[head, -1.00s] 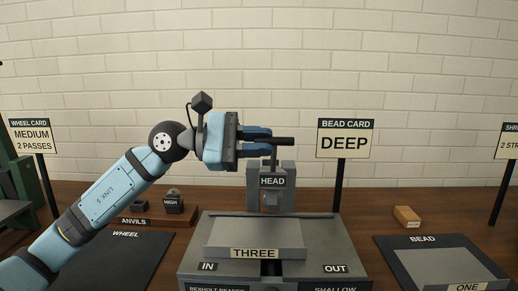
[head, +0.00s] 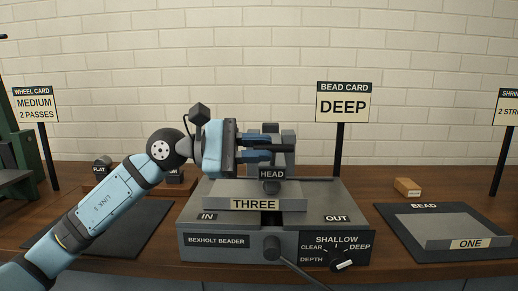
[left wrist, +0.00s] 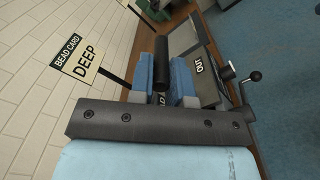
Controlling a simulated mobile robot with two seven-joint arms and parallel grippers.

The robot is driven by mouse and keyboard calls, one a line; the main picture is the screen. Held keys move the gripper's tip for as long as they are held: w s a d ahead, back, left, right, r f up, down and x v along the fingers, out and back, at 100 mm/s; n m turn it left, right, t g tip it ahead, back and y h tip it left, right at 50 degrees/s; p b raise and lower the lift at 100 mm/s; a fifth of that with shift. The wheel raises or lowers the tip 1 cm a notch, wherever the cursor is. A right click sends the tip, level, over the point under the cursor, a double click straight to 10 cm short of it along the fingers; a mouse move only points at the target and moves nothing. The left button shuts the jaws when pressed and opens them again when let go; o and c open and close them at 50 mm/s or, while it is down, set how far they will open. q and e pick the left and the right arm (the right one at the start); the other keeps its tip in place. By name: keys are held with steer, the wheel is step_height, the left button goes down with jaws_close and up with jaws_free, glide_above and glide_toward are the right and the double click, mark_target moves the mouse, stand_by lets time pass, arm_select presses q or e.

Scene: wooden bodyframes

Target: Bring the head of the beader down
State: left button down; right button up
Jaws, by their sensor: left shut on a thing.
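The beader (head: 225,243) stands mid-table. Its head (head: 272,174), a dark block labelled HEAD, sits low in front of the grey column, just above or at the plate marked THREE (head: 290,190); I cannot tell whether they touch. My left gripper (head: 262,151) is shut on the head's dark handle bar (head: 276,147). In the left wrist view, the bar (left wrist: 161,60) runs between the blue fingers (left wrist: 163,82). My right gripper is not in view.
A bead card (head: 343,102) reading DEEP stands behind the beader. The bead mat (head: 405,225) with plate ONE (head: 455,230) lies at right, near a small wooden block (head: 407,187). Anvils (head: 103,168) stand behind my left arm. A crank (head: 290,258) juts from the beader's front.

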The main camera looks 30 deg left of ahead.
arm_select(q)
steer(key=shift+d+f, duration=0.25)
steer(key=shift+f, duration=0.45)
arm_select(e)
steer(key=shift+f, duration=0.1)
arm_select(q)
steer(key=c, duration=1.1)
jaws_free()
steer(key=shift+a+r, duration=0.15)
steer(key=shift+r, duration=0.1)
steer(key=shift+s+a, duration=0.2)
steer(key=shift+a, duration=0.25)
steer(key=v, duration=1.2)
steer(key=shift+s+a, duration=0.25)
steer(key=shift+a, duration=0.1)
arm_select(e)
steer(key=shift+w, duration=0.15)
arm_select(q)
steer(key=shift+r, duration=0.1)
